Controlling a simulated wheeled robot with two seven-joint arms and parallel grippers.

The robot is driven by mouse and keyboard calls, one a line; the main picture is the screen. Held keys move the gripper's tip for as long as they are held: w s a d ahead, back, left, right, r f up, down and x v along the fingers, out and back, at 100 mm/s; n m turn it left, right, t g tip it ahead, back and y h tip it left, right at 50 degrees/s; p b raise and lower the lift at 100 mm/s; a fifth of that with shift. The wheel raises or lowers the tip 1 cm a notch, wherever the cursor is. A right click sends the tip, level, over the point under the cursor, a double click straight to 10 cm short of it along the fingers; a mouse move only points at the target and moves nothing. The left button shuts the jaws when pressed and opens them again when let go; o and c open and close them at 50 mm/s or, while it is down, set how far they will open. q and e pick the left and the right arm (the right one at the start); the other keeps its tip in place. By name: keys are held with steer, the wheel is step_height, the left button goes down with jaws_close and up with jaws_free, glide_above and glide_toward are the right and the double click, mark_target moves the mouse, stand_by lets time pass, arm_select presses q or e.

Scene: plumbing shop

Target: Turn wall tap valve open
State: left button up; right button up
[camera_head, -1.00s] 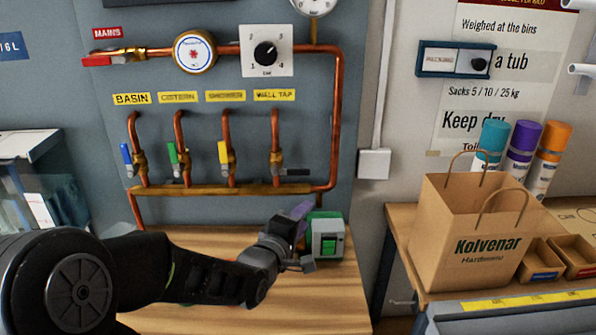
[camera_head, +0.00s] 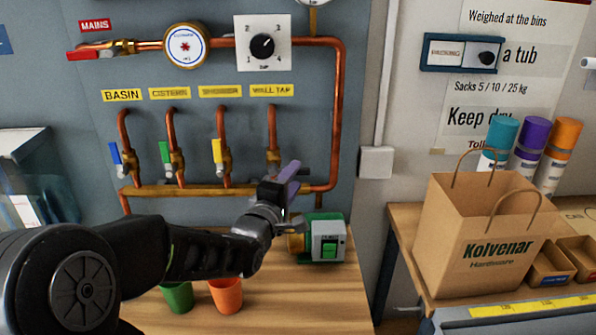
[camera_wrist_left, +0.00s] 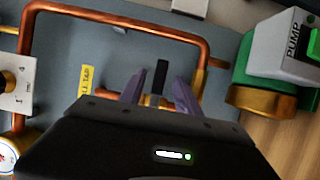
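The wall tap valve (camera_head: 273,157) is the rightmost of the row of valves, under the WALL TAP label (camera_head: 271,91). My left gripper (camera_head: 288,182) is in front of it and hides most of its black lever. In the left wrist view the lever (camera_wrist_left: 161,74) shows between the two purple fingers of the left gripper (camera_wrist_left: 159,93). A gap shows on both sides of the lever, so the fingers are open. How deep the lever sits between them is hard to tell. My right gripper is in neither view.
Basin (camera_head: 116,158), cistern (camera_head: 167,156) and shower (camera_head: 218,155) valves stand to the left. Copper pipe (camera_head: 337,120) runs to the right. A green pump (camera_head: 326,238) and green (camera_head: 177,297) and orange (camera_head: 227,294) cups are on the bench below. A paper bag (camera_head: 480,235) stands right.

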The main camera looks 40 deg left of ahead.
arm_select(q)
steer(key=shift+x, duration=1.75)
steer(key=shift+c, duration=0.2)
jaws_close()
